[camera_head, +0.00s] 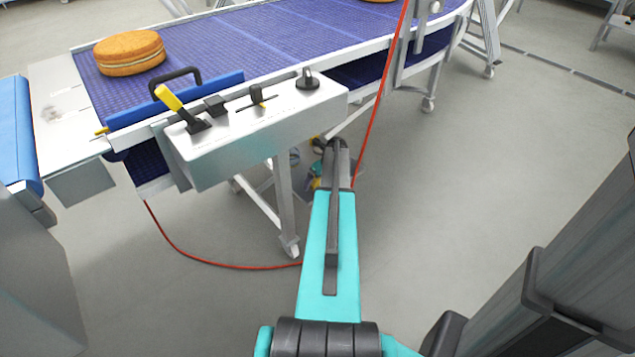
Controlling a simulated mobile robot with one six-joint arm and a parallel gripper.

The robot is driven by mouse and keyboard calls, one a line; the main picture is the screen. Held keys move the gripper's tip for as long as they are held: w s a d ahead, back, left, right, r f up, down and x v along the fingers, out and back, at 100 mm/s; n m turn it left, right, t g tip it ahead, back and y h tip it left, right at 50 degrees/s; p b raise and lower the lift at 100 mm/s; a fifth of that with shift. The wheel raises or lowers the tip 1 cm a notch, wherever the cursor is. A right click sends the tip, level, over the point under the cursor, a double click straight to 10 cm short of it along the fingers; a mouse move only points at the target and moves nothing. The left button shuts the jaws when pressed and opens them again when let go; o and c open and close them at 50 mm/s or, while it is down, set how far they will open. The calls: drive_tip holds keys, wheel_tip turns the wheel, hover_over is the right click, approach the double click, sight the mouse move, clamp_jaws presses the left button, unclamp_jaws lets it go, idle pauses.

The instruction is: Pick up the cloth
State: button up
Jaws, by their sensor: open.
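I cannot make out a cloth with certainty in the head view. A small greyish patch (50,113) lies on the pale plate at the left end of the conveyor; I cannot tell whether it is a cloth or a smear. My teal arm reaches up the middle of the picture, below and right of the control box. My gripper (315,172) is at its far end, mostly hidden behind the arm, beside the conveyor legs and well to the right of the patch. Its fingertips do not show clearly, and nothing is seen held in it.
A blue conveyor belt (250,45) carries a round cake (129,52). A white control box (262,128) with a yellow-handled lever (175,103) fronts it. A red cable (220,265) runs across the floor and up past my arm. Open grey floor (470,170) lies to the right.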

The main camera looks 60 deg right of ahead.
drive_tip(key=shift+c, duration=0.2)
idle(0.3)
drive_tip(key=c, duration=1.1)
drive_tip(key=shift+r, duration=0.15)
drive_tip(key=shift+r, duration=0.45)
drive_tip(key=v, duration=0.1)
drive_tip(key=p+v, duration=0.1)
drive_tip(key=shift+w+r, duration=0.1)
drive_tip(key=shift+r, duration=0.3)
drive_tip(key=s+a+r+p, duration=0.1)
drive_tip(key=s+a, duration=0.8)
drive_tip(key=a, duration=0.3)
drive_tip(key=shift+s+p, duration=0.3)
drive_tip(key=shift+s, duration=0.1)
drive_tip(key=shift+r, duration=0.15)
